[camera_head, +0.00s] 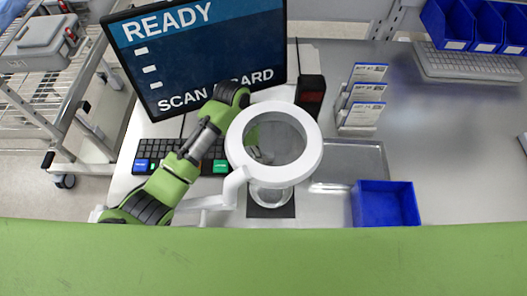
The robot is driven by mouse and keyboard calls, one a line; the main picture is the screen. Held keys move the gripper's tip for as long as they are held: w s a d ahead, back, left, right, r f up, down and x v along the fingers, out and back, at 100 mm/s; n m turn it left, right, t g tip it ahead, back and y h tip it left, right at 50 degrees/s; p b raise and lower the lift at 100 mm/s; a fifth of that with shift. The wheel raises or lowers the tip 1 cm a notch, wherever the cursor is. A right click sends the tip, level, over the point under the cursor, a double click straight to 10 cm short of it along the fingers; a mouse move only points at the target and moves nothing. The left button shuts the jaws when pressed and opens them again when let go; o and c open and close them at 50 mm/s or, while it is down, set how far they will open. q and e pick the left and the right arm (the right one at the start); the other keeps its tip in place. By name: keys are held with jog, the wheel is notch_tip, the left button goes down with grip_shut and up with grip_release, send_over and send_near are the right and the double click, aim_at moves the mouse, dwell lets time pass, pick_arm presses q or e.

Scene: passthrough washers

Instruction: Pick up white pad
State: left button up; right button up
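I cannot pick out a white pad for certain in the head view. My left arm comes in from the left, over the keyboard, and bends behind a white ring-shaped magnifier (234,152). My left gripper (262,153) shows only in small part through the lens, dim and unclear. I cannot tell whether it is open or holds anything. Below the ring, a clear round dish (271,196) stands on a dark square mat (271,211). My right gripper is not in view.
A screen (205,50) reading READY stands behind a keyboard (146,158). A black device (311,93), a rack of white cards (361,103), a metal tray (345,160) and a blue bin (386,204) lie to the right. The steel bench at far right is mostly clear.

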pick_arm(q)
jog(key=shift+w+a+r+b, duration=0.15)
jog(key=shift+a+r+b, duration=0.15)
jog(key=shift+a+r, duration=0.05)
jog(key=w+a+r+b, duration=0.1)
jog(key=a+r, duration=0.1)
jog(key=a, duration=0.1)
jog(key=w+a+r+b, duration=0.1)
jog(key=w+a+r, duration=0.1)
jog(key=a, duration=0.2)
jog(key=w+a+r+b, duration=0.2)
jog(key=a, duration=0.2)
jog(key=shift+a+r, duration=0.1)
jog(key=shift+r, duration=0.2)
jog(key=shift+w+a+r, duration=0.15)
jog(key=shift+a+r, duration=0.25)
jog(key=shift+a, duration=0.1)
jog(key=shift+o, duration=0.6)
